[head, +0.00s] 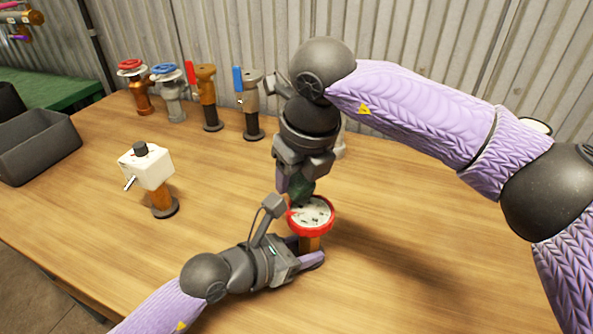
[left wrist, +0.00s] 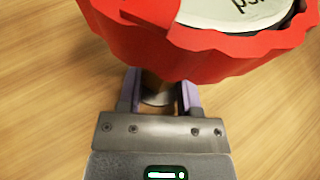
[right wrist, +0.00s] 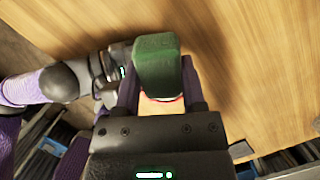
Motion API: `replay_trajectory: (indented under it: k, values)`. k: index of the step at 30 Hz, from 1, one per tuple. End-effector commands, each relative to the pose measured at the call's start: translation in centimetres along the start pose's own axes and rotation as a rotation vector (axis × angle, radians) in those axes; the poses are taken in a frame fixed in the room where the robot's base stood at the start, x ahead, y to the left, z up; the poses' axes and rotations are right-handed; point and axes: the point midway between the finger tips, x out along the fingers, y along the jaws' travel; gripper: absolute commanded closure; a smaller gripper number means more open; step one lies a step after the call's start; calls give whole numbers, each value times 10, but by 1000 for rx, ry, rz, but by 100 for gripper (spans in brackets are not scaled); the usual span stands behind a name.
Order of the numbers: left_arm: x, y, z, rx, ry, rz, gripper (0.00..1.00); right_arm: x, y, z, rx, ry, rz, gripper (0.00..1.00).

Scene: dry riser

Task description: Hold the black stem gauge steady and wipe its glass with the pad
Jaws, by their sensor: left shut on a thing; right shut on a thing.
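A gauge with a red scalloped rim (head: 311,232) and a white dial under glass stands upright on the table. Its stem (head: 309,243) looks orange-brown, not black. My left gripper (left wrist: 158,95) is shut around this stem, just below the red rim. My right gripper (right wrist: 158,80) is shut on a green pad (right wrist: 158,62) and points down from above. In the head view the pad (head: 301,190) is at the far edge of the dial; I cannot tell whether it touches the glass. In the right wrist view the pad hides most of the gauge.
A white box-topped fitting (head: 147,166) stands to the left. Several valves with red and blue handles (head: 207,98) line the back. A grey bin (head: 38,145) is at the far left. A round white-topped thing (head: 536,126) is partly hidden behind my right arm. The front right table is clear.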

Motion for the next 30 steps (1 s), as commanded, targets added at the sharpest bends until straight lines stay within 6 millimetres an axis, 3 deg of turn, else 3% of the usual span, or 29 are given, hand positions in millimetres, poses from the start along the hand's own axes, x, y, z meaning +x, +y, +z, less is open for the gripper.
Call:
replay_trajectory:
  k: [14, 24, 30]
  values:
    - [0, 0, 0, 0, -1, 0, 100, 8, 0, -3, 0, 0, 0, 95]
    - [0, 0, 0, 0, -1, 0, 100, 1, 0, -26, 0, 0, 0, 95]
    - [0, 0, 0, 0, -1, 0, 100, 1, 0, -26, 1, 0, 1, 95]
